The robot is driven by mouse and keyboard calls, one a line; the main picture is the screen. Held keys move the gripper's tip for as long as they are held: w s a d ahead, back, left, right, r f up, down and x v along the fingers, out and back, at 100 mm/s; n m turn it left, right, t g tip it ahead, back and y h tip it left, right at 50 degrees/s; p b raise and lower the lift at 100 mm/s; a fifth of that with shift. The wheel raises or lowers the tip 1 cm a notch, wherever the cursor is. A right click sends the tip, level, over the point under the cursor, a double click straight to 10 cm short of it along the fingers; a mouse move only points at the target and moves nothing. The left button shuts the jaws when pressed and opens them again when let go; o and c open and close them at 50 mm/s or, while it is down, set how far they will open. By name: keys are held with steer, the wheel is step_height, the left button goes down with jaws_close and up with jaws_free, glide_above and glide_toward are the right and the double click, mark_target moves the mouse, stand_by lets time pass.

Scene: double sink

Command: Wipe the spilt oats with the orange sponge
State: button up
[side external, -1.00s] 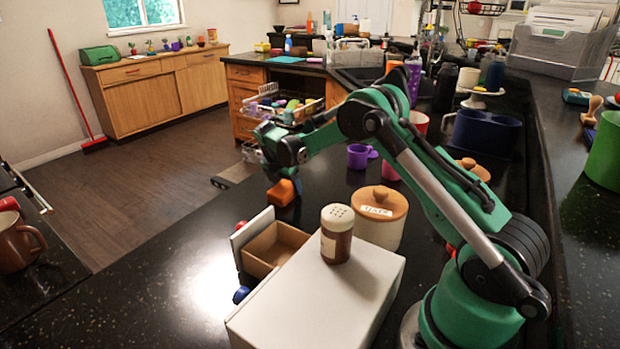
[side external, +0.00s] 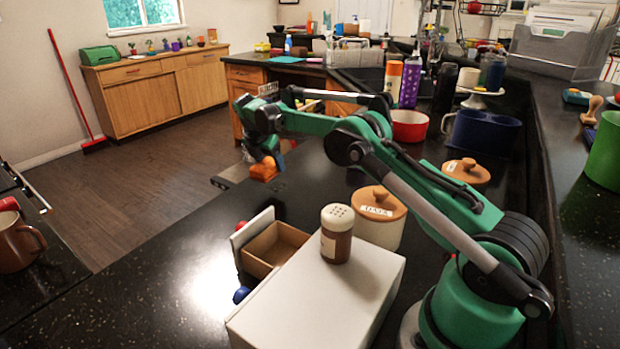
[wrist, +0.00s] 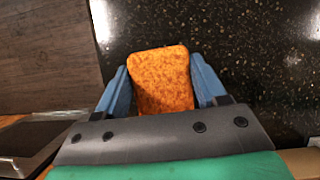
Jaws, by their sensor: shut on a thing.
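The orange sponge (side external: 265,169) is held in my gripper (side external: 264,160), near the counter's left edge in the side external view. In the wrist view the sponge (wrist: 162,80) sits between the two blue fingers of my gripper (wrist: 163,88), which are shut on its sides. Dark speckled counter shows beyond it, with wood floor at the left. The sponge appears to be above the counter, but I cannot tell the exact gap. I cannot make out any oats in either view.
A white box (side external: 330,290) with an open drawer (side external: 272,248) stands in front, with a shaker (side external: 336,233) on top. A lidded canister (side external: 378,217) stands behind it. A red pot (side external: 408,126) and dark blue container (side external: 484,133) are farther back. The left counter is mostly clear.

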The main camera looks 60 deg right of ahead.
steer(key=shift+r, duration=1.7)
